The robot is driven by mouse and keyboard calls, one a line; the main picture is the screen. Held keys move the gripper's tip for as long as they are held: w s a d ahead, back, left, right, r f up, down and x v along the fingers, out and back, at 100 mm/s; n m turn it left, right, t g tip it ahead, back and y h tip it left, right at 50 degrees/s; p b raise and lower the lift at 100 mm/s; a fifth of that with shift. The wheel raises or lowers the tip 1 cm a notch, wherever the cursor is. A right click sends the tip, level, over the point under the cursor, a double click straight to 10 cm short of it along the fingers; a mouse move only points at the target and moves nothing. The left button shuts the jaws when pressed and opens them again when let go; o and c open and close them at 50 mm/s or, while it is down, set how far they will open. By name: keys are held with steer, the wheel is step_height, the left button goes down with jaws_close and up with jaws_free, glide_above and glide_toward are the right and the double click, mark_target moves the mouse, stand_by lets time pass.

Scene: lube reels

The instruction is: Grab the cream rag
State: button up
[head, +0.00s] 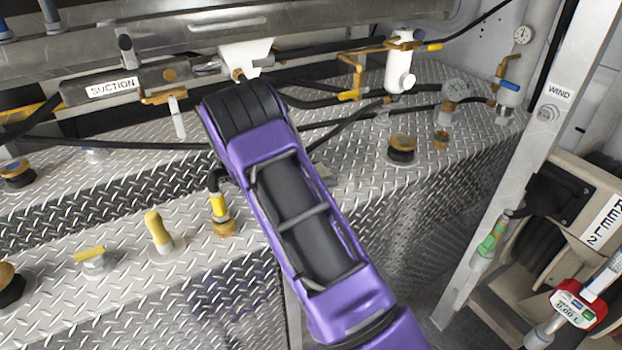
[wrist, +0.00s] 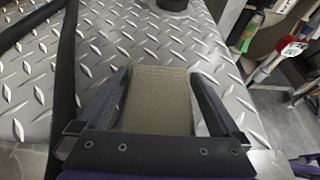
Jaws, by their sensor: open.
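The cream rag (wrist: 158,102) shows in the wrist view as a tan, woven-looking flat piece over the diamond-plate top. It lies between the two dark fingers of my gripper (wrist: 158,76), with a small gap showing on each side near the tips. The fingers are apart and not closed on it. Its near end is hidden behind my gripper's body. In the head view my purple arm hides the gripper and most or all of the rag; a small pale patch (head: 323,170) shows at the arm's right edge, and I cannot tell if it is the rag.
Black hoses (head: 350,128) run across the diamond-plate top (head: 130,285). A metal post (head: 520,150) and reel 2 (head: 570,200) are farther right.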

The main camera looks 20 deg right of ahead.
steer(key=shift+d+f, duration=0.1)
steer(key=shift+d, duration=0.1)
steer(key=shift+c, duration=0.2)
steer(key=c, duration=1.1)
